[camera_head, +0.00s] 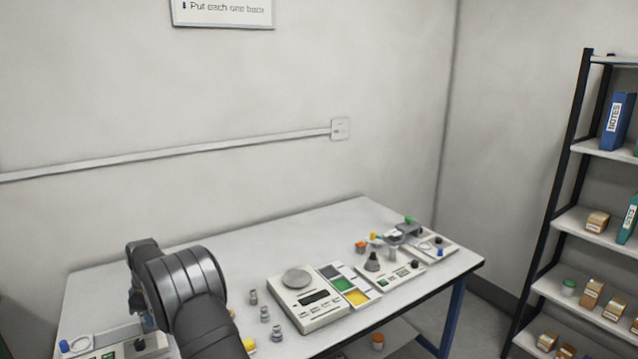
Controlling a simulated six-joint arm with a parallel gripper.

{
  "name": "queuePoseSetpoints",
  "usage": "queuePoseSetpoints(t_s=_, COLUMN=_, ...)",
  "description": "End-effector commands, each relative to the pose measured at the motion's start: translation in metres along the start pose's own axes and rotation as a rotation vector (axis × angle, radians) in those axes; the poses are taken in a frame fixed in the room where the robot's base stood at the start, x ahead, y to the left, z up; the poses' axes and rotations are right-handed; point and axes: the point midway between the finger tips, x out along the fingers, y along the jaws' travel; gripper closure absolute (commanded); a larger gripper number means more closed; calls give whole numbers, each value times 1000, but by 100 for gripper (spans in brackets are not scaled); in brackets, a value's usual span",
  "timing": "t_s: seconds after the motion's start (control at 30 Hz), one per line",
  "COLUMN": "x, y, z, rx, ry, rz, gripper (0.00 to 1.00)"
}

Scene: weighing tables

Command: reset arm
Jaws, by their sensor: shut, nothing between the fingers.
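My arm rises from the bottom of the head view, left of centre, over the left part of the white table (345,222). My gripper (142,318) points down at the arm's far end, partly hidden by my own wrist links. It is shut with nothing in it. It shows above a white device (110,352) at the table's lower left, apart from the weighing scale in the middle.
A scale (310,312) with a round pan stands mid-table, beside a tray of coloured panels (357,298). Several small metal weights (265,313) stand left of it. More devices (390,277) fill the right end. A shelf rack (590,220) stands at right.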

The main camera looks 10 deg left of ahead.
Motion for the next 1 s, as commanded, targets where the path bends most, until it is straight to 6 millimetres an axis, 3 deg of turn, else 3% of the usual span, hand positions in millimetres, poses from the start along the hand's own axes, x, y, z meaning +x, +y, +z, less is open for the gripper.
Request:
queuePoseSetpoints(t_s=0.2, x=2, y=18, z=13, rx=5, ry=-1, rz=0, gripper=100)
queuePoseSetpoints(t_s=0.57, x=2, y=22, z=16, rx=3, ry=-1, rz=0, gripper=100)
queuePoseSetpoints(t_s=1.0, x=2, y=17, z=12, rx=16, ry=17, rz=13, gripper=16)
